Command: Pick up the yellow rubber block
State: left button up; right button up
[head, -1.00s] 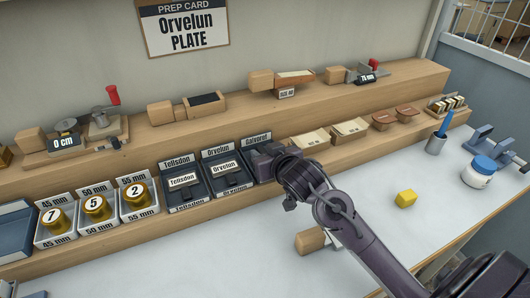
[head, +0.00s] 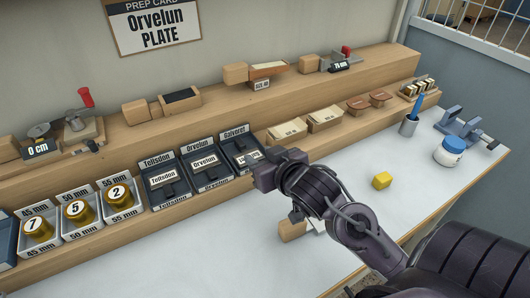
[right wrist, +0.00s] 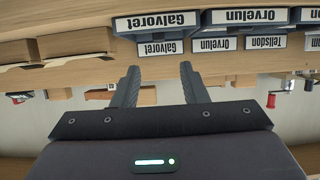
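The yellow rubber block (head: 382,181) sits on the white bench top in the head view, right of the middle. It stands apart from other things. My right gripper (head: 265,177) is to the left of the block, in front of the Galvoret tray (head: 246,157), with a wide gap between it and the block. In the right wrist view my right gripper (right wrist: 159,82) has its two fingers spread apart with nothing between them. The yellow block does not show in that view. My left gripper is not in view.
A wooden block (head: 292,229) lies partly hidden behind my right arm. A white jar with a blue lid (head: 449,151), a grey cup (head: 409,126) and a blue-grey tool (head: 461,127) stand beyond the yellow block. The bench around the yellow block is clear.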

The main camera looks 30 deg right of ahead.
aim_at(383, 180)
jog(key=k+j, duration=0.15)
jog(key=k, duration=1.35)
